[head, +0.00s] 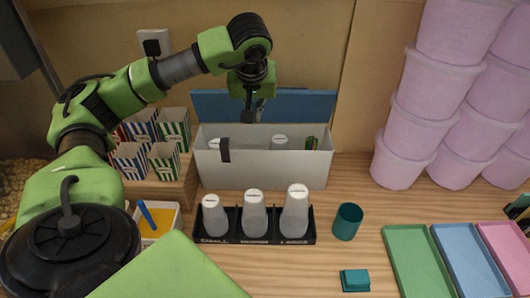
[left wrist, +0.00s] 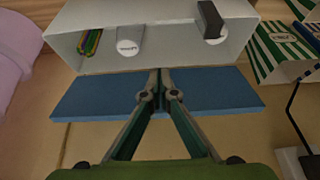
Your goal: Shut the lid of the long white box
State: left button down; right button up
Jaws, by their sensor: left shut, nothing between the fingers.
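The long white box (head: 262,172) stands at the back of the counter, near the wall. Its blue lid (head: 305,104) is open, standing up behind the box. Inside the box are two pale cylinders with white tops (head: 280,142) and some thin coloured sticks (head: 311,143). My left gripper (head: 249,118) points down over the box, in front of the lid. In the left wrist view its fingertips (left wrist: 160,76) are together and empty, by the line between the box (left wrist: 180,56) and the blue lid (left wrist: 90,98). I cannot tell whether they touch the lid. My right gripper is not seen.
A black rack (head: 234,240) with three pale cups stands in front of the box. Striped cartons (head: 173,130) are to the left, stacked pink tubs (head: 405,150) to the right. A teal cup (head: 347,221) and coloured trays (head: 415,262) lie at the front right.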

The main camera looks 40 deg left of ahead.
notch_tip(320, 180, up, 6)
jog(key=p, duration=0.5)
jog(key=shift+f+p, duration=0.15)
jog(key=shift+p, duration=0.2)
dwell(0.4)
dwell(0.5)
